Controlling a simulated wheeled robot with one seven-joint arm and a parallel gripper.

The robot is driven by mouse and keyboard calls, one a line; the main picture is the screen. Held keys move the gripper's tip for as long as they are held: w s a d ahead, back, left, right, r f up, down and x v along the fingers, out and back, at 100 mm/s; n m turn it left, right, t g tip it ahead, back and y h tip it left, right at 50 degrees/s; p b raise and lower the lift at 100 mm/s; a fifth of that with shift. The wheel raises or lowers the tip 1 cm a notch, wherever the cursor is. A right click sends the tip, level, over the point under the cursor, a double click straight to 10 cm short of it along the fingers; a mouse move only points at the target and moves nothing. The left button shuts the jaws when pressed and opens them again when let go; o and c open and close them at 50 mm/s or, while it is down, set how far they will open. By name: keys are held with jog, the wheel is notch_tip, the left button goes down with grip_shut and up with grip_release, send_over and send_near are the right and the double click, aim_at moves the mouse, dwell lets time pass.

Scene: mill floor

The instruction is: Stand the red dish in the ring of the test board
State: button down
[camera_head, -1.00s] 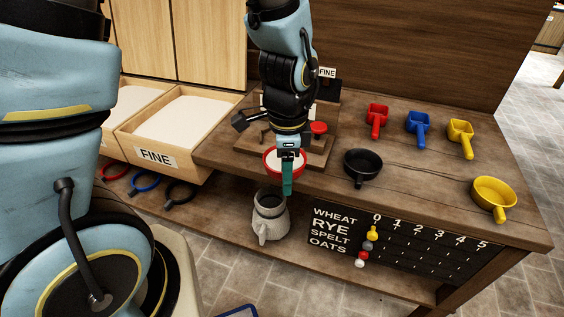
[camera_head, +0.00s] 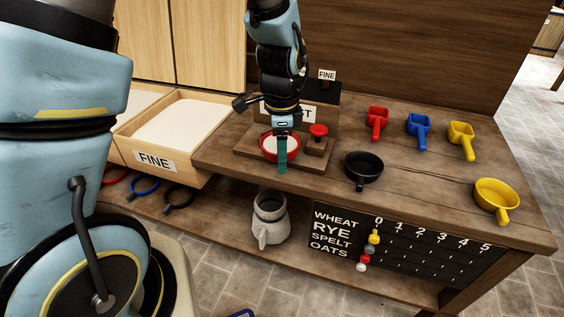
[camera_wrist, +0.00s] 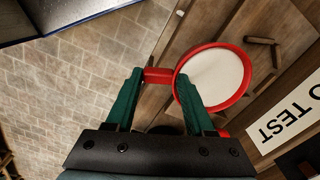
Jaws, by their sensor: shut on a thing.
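The red dish (camera_head: 267,153) is round, with a white fill and a short handle. My gripper (camera_head: 282,164) is shut on its handle, green fingers pointing down. In the wrist view, the handle lies between the fingertips (camera_wrist: 158,76), and the dish (camera_wrist: 240,98) looks level. The dish is over the front part of the wooden test board (camera_head: 245,148); I cannot tell whether it touches the board. The ring cannot be made out clearly, with the dish and gripper in front. The board's sign (camera_wrist: 290,112) reads "TEST" in part.
A red knob (camera_head: 318,130) on a wooden block stands close right of the dish. A black pan (camera_head: 363,168), yellow pan (camera_head: 495,193) and red, blue and yellow scoops (camera_head: 418,125) lie to the right. A flour bin (camera_head: 155,158) is left. A grey jug (camera_head: 270,222) stands on the lower shelf.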

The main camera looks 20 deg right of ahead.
jog(key=w+d, duration=0.1)
jog(key=w, duration=0.1)
jog(key=w+d, duration=0.1)
jog(key=w, duration=0.4)
jog(key=shift+w+d+f+b, duration=0.3)
jog(key=shift+d+f, duration=0.1)
jog(key=shift+f+b, duration=0.5)
jog(key=shift+f, duration=0.35)
jog(key=shift+c, duration=1)
grip_release()
